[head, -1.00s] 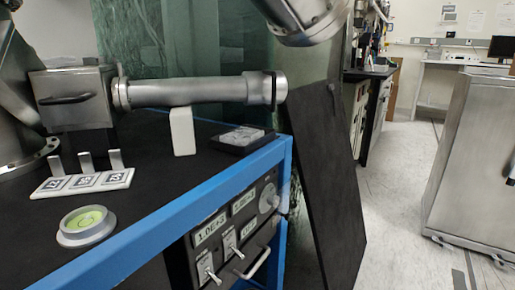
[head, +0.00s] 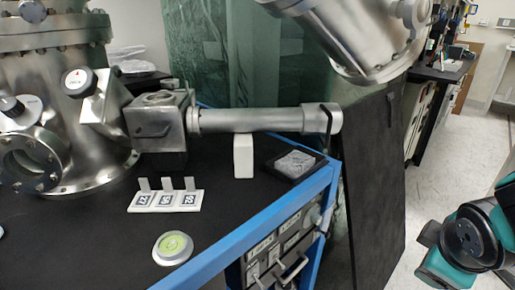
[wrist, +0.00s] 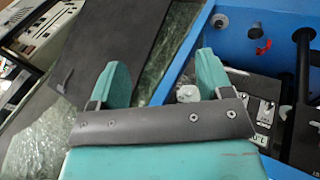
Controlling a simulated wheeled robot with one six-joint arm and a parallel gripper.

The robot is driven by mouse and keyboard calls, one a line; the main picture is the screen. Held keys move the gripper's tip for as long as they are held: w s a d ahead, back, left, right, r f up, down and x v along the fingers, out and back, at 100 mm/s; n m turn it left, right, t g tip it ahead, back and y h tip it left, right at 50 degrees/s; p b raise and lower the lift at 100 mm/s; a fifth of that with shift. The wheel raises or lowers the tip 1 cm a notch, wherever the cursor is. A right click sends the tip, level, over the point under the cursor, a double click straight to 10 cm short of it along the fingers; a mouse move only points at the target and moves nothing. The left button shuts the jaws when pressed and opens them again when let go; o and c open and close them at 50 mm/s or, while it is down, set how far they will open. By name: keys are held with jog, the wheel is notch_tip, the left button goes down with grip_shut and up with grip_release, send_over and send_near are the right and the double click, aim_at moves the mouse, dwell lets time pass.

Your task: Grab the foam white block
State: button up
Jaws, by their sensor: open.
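The white block (head: 243,157) stands upright on the black bench top (head: 90,228) in the head view, below the horizontal metal tube (head: 250,120). I cannot tell if its top touches the tube. My gripper (wrist: 160,75) shows in the wrist view with its two teal fingers spread apart and nothing between them. The white block is not clearly seen in the wrist view. In the head view only a teal and dark part of my arm shows at the lower right, well away from the block.
A black tray (head: 291,166) with a grey crumpled piece sits right of the block. A white holder with three tabs (head: 166,200) and a round green level (head: 173,247) lie on the bench. The blue frame edge (head: 250,222) borders it; it also shows in the wrist view (wrist: 232,45).

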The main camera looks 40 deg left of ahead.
jog(key=s+a+r+n+t+y+p, duration=0.1)
jog(key=a+r+n+t+p, duration=0.2)
jog(key=a+n+p, duration=0.4)
jog(key=a+r+n+t+y+p, duration=0.1)
jog(key=a+r+n+t+p, duration=0.3)
jog(key=a, duration=0.5)
jog(key=s+a+n+y+p, duration=0.1)
jog(key=s+a+n+y, duration=0.2)
jog(key=s+a+n, duration=0.1)
jog(key=s+a+n+y+p, duration=0.2)
jog(key=s+a+n+y, duration=0.1)
jog(key=s+n, duration=0.3)
jog(key=s+a+n+y+p, duration=0.2)
jog(key=s+a+n+y, duration=0.1)
jog(key=n, duration=0.4)
jog(key=shift+s+a+r, duration=0.2)
jog(key=shift+s+a, duration=0.2)
jog(key=shift+s, duration=0.3)
jog(key=shift+s+a+r, duration=0.15)
jog(key=shift+s+a, duration=0.25)
jog(key=shift+s, duration=0.25)
jog(key=shift+w, duration=0.1)
